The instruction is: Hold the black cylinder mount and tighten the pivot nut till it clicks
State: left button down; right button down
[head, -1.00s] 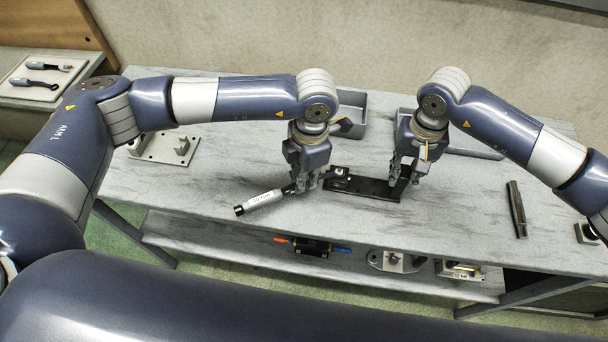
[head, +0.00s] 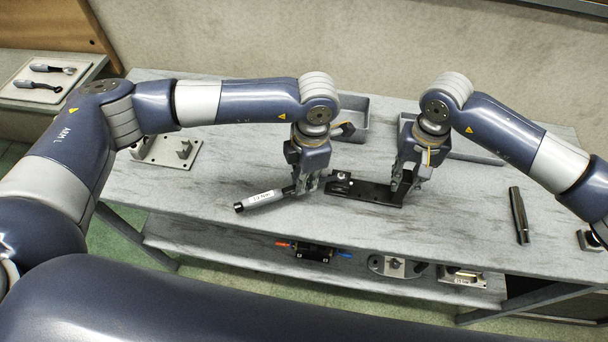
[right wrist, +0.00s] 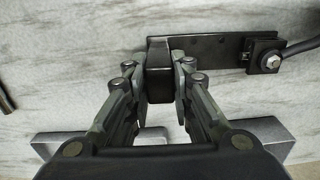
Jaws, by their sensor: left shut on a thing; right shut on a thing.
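The black cylinder mount (head: 372,192) lies on the grey bench, with a raised block (right wrist: 159,50) at its right end in the head view. My right gripper (head: 404,184) is shut on this block, one finger on each side in the right wrist view. The pivot nut (right wrist: 272,62) sits on a small black square plate at the mount's other end. A wrench with a black and silver handle (head: 264,199) lies left of the mount. My left gripper (head: 304,187) is shut on it. Its dark shaft (right wrist: 302,46) reaches the nut plate; the exact fit on the nut is unclear.
Grey trays (head: 350,122) stand behind the grippers. A metal bracket plate (head: 168,150) is at the bench's left and a dark rod (head: 519,214) at its right. A lower shelf (head: 220,253) holds several parts. The bench front is mostly clear.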

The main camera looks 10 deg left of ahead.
pick_arm(q)
jog(key=shift+d+r, duration=0.1)
jog(key=shift+r, duration=0.05)
dwell(0.5)
jog(key=shift+r, duration=0.2)
jog(key=shift+d, duration=0.1)
jog(key=shift+n+y, duration=0.3)
jog(key=shift+y, duration=0.1)
